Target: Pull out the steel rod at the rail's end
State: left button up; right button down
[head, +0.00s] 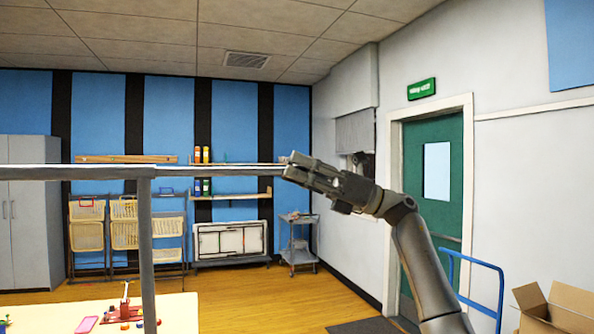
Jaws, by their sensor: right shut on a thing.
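The grey rail (70,172) runs level across the left of the head view, on an upright post (146,245). The thinner steel rod (225,171) reaches from the rail's right end, near the top of the post, towards the right. My right gripper (291,168) is shut on the free right end of the rod, and its fingers hide the tip. How much of the rod sits inside the rail cannot be seen. My left gripper is not in view.
A pale table (60,312) with small craft pieces stands below the rail. A wall shelf with bottles (203,155), folded chairs (125,225) and a trolley (299,245) stand at the back. A blue-handled cart (500,290) and an open cardboard box (550,312) are at right.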

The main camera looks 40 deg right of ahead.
jog(key=c, duration=1.1)
grip_release()
jog(key=v, duration=1.2)
